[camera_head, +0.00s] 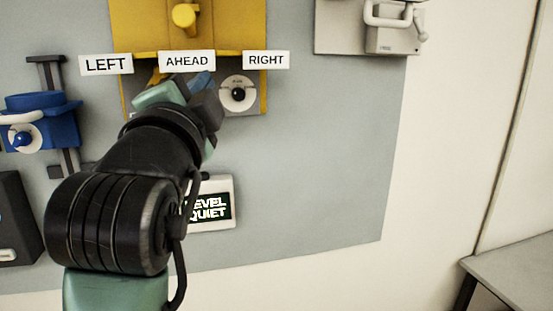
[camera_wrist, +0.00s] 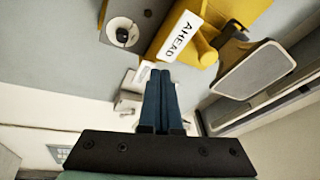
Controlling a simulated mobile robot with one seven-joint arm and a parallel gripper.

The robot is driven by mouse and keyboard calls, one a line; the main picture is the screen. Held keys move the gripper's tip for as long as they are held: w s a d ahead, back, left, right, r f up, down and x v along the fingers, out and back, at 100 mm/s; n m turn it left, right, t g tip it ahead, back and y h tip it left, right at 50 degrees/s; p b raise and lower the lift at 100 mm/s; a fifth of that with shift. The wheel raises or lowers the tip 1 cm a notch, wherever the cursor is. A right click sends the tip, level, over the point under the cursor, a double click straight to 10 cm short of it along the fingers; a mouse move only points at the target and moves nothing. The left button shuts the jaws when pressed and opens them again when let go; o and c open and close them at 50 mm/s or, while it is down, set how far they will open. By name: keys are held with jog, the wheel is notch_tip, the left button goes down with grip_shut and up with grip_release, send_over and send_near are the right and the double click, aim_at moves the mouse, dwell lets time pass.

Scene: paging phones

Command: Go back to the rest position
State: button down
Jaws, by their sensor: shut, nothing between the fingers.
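My arm rises from the lower left in the head view and covers part of the yellow unit. My gripper (camera_head: 201,80) is just below the AHEAD label (camera_head: 187,61), its tips partly hidden by my wrist. In the wrist view its two blue fingers (camera_wrist: 160,74) are together with nothing between them. The AHEAD label (camera_wrist: 179,36) is beyond the tips. I cannot tell whether the fingers touch anything.
The yellow unit (camera_head: 125,25) is on the grey wall panel (camera_head: 320,150). A round black knob (camera_head: 238,94) is under the RIGHT label (camera_head: 266,60). A blue unit (camera_head: 58,130) is at left, a display (camera_head: 208,207) below. Right of the display the panel is bare.

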jog(key=s+d+r+n+t, duration=0.3)
jog(key=s+d+n, duration=0.2)
jog(key=s, duration=0.3)
jog(key=s+d+r+n+t, duration=0.2)
jog(key=s+d+n, duration=0.3)
jog(key=s+n, duration=0.3)
jog(key=shift+s+d+r+n+t, duration=0.3)
jog(key=shift+s+d+r+t, duration=0.1)
jog(key=shift+s+t, duration=0.3)
